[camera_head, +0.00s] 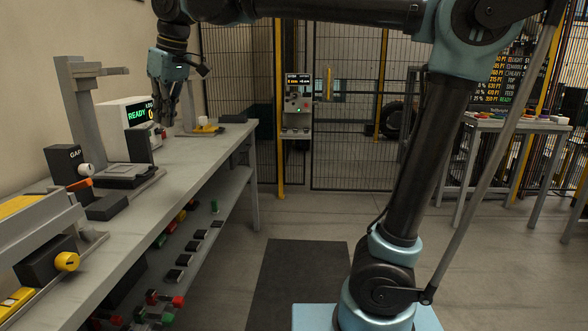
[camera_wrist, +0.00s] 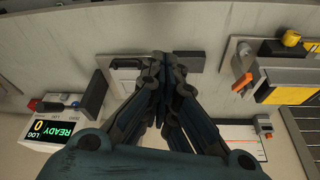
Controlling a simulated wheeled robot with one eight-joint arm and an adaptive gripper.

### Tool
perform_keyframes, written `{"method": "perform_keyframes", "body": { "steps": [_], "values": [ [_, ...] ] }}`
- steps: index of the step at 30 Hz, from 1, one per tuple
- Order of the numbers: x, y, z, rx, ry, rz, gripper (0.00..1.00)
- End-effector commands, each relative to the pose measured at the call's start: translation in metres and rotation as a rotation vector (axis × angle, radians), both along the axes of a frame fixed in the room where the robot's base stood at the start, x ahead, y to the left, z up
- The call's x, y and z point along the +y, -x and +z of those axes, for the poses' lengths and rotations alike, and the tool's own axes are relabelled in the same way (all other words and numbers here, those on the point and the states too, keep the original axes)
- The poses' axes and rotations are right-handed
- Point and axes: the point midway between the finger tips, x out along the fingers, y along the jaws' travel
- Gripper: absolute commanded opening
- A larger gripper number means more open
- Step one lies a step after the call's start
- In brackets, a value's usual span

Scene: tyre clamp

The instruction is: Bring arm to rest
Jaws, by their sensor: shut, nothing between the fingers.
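My gripper (camera_head: 168,118) hangs from my arm over the far part of the grey workbench (camera_head: 185,160) in the head view, pointing down. In the wrist view my gripper (camera_wrist: 163,58) has its fingers together at the tips, with nothing between them. My arm reaches from its base at the lower right, up and across the top of the head view to the bench at the left.
A box with a green READY display (camera_head: 137,113) stands on the bench near my gripper. A grey stand (camera_head: 85,110) and a device with a yellow knob (camera_head: 67,261) are nearer. The floor (camera_head: 240,235) beside the bench is clear; a mesh fence (camera_head: 360,120) stands behind.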

Motion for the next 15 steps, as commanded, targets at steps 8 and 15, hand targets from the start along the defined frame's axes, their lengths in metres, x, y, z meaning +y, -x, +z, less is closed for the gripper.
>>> {"method": "perform_keyframes", "body": {
  "steps": [8,15],
  "values": [
    [-0.097,-0.066,-0.045,0.008,0.018,-0.197,0.00],
    [-0.182,-0.098,-0.087,0.018,0.034,-0.361,0.00]
  ]
}}
